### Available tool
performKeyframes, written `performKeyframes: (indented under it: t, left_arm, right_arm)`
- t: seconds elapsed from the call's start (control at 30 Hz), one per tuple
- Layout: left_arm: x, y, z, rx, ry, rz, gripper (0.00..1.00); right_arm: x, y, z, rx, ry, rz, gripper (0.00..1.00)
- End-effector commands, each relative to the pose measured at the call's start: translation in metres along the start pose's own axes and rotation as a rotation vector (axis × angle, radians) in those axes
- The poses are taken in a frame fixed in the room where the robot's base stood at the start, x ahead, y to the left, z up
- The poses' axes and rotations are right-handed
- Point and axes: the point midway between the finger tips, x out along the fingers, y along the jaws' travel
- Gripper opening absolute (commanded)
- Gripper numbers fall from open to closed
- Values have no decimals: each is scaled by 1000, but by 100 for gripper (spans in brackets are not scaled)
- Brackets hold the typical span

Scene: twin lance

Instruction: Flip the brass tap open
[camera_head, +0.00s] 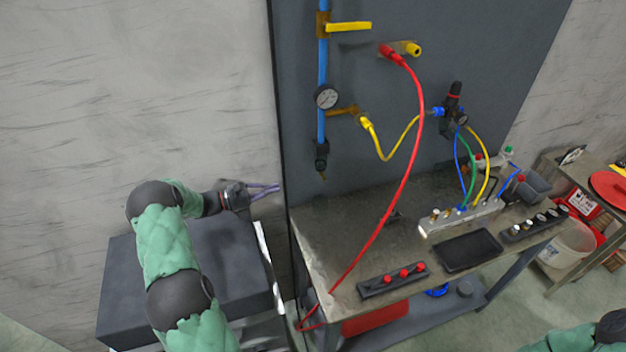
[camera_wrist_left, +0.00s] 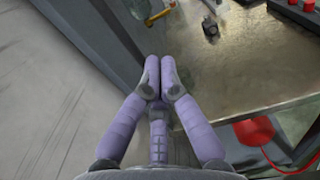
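The brass tap (camera_head: 323,25) sits near the top of the blue pipe on the grey back panel. Its yellow lever (camera_head: 349,27) points out sideways to the right, across the pipe. My left gripper (camera_head: 278,188) is left of the panel's edge, well below the tap, and touches nothing I can see. In the left wrist view its two purple fingers (camera_wrist_left: 159,76) come together at the tips with nothing between them. The tap cannot be made out in the wrist view. My right gripper is out of view; only part of that arm shows at the lower right.
A pressure gauge (camera_head: 326,96) sits on the pipe below the tap. A red hose (camera_head: 408,170) loops from the panel down past the bench (camera_head: 335,235). A yellow hose (camera_head: 383,150) hangs beside it. Fittings and trays stand on the bench's right side.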

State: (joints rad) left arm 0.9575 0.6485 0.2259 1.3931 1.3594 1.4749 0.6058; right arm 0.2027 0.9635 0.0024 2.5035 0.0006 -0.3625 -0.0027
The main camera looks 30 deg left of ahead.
Motion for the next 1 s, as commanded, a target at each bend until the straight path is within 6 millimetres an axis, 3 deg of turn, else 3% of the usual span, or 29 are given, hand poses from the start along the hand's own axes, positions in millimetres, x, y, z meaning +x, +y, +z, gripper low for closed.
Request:
performKeyframes:
  t: [0.27,0.8,1.0]
  left_arm:
    - [12,-1,0,-1,-1,-3,0]
    - [107,-1,0,0,0,-4,0]
    - [131,-1,-1,0,0,-3,0]
  right_arm:
    - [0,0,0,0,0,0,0]
    - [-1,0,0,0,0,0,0]
    - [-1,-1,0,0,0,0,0]
